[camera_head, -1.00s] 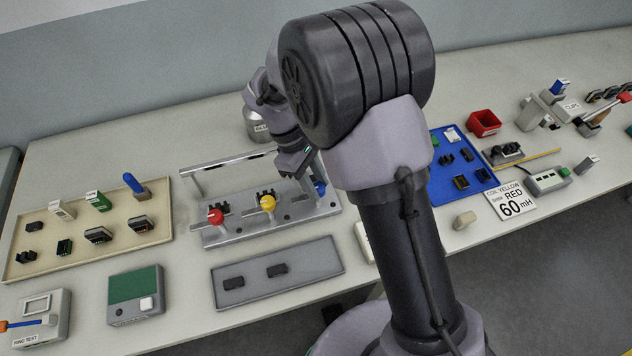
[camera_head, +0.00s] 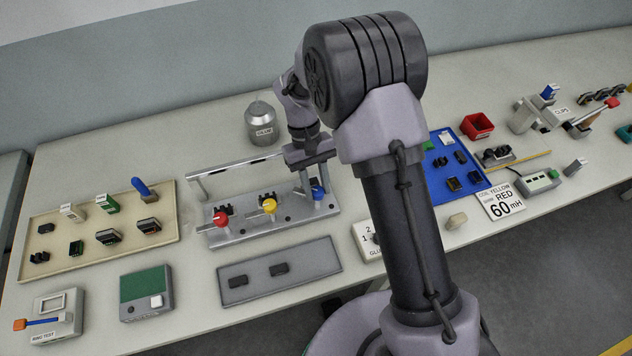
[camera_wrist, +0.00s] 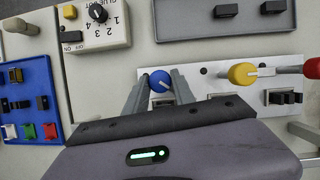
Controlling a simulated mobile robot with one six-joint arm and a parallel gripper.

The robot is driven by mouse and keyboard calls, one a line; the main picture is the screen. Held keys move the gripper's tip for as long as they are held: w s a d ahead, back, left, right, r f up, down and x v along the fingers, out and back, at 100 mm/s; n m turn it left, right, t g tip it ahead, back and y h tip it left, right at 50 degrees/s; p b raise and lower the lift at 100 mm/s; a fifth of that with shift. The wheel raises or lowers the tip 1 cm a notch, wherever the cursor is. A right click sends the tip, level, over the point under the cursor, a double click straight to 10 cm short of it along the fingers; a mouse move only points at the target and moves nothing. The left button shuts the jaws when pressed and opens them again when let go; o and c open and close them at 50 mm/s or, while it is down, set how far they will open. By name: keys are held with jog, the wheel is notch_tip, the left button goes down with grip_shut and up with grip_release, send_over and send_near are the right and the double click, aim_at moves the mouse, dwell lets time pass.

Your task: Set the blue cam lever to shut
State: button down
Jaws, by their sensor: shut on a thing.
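The blue cam lever (camera_head: 317,193) is at the right end of the grey metal fixture (camera_head: 290,222), beside the yellow lever (camera_head: 269,205) and the red lever (camera_head: 220,219). In the wrist view the round blue head of the lever (camera_wrist: 160,80) sits between the two finger ends of my gripper (camera_wrist: 160,86). My gripper is shut on it. In the head view my gripper (camera_head: 315,178) comes down onto the lever from above. The fingers and wrist hide part of the lever, so its exact angle is hard to read.
A raised bar (camera_head: 235,172) runs along the fixture's back. A grey tray (camera_head: 255,287) with two dark pieces lies in front. A glue box with a dial (camera_wrist: 98,30) stands close to the gripper. A silver pot (camera_head: 262,125) is behind.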

jog(key=m+y, duration=0.1)
jog(key=m, duration=0.3)
jog(key=shift+d+m+y, duration=0.15)
jog(key=shift+m+y, duration=0.15)
jog(key=shift+y, duration=0.1)
jog(key=m+y, duration=0.1)
jog(key=m, duration=0.1)
jog(key=m+y, duration=0.1)
jog(key=m, duration=0.2)
jog(key=shift+d+m+b, duration=0.1)
jog(key=shift+m+b, duration=0.2)
jog(key=c, duration=1.1)
grip_release()
jog(key=shift+o, duration=0.2)
jog(key=p+v, duration=0.5)
jog(key=v, duration=1.2)
jog(key=shift+s+d+r, duration=0.2)
jog(key=shift+r, duration=0.05)
